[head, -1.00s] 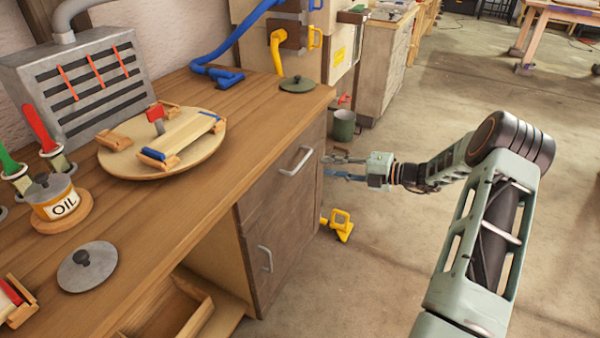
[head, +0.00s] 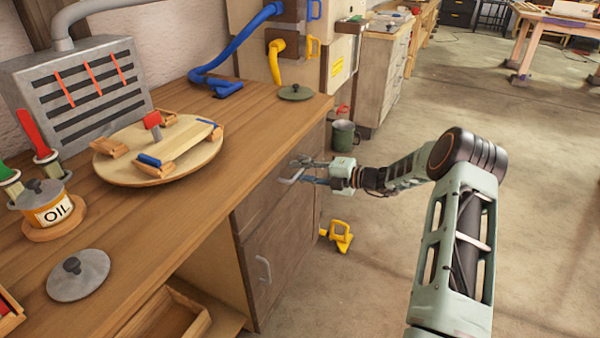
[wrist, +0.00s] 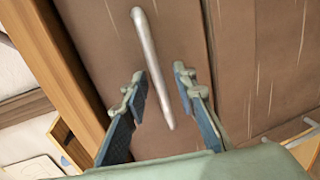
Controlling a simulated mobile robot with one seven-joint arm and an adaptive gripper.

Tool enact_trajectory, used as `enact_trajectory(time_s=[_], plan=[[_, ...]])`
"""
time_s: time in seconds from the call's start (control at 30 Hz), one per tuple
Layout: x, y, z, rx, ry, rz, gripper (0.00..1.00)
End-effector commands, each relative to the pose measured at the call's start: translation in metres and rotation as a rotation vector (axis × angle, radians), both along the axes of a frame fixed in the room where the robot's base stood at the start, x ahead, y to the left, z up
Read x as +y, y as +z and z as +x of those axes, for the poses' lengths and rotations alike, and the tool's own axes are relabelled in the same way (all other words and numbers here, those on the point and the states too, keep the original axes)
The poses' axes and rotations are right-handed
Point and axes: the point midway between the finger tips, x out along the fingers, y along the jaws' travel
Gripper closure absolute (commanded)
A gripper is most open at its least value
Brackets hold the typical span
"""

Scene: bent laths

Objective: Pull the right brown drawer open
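The brown drawer (head: 262,197) is at the top right of the workbench's cabinet, and its front looks flush with the cabinet. Its silver bar handle (head: 290,180) is partly hidden by my gripper in the head view. My gripper (head: 300,171) is at the drawer front, by the handle. In the wrist view my gripper (wrist: 158,80) is open, with one blue-padded finger on each side of the handle (wrist: 152,60). Gaps show between the handle and both fingers. The brown drawer front (wrist: 100,50) fills much of that view.
Below the drawer is a brown cabinet door (head: 285,255) with its own handle. The wooden benchtop (head: 190,215) overhangs above and carries a round board (head: 105,165) and an oil pot (head: 50,208). A yellow object (head: 340,236) lies on the floor beside the cabinet.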

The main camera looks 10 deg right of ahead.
Motion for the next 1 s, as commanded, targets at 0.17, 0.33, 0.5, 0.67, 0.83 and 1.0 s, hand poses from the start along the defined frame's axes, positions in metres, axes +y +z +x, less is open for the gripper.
enact_trajectory(time_s=[0.17,0.33,0.5,0.67,0.83,1.0], plan=[[0.000,0.000,0.000,0.000,0.000,0.000,0.78],[0.000,0.000,0.000,-0.001,0.000,-0.001,0.96],[0.000,0.000,0.000,-0.001,0.000,-0.001,1.00],[0.000,0.000,0.000,-0.001,0.001,0.000,1.00],[-0.002,0.001,-0.001,-0.001,0.000,-0.001,1.00],[-0.013,0.002,-0.008,-0.001,-0.001,-0.001,1.00]])
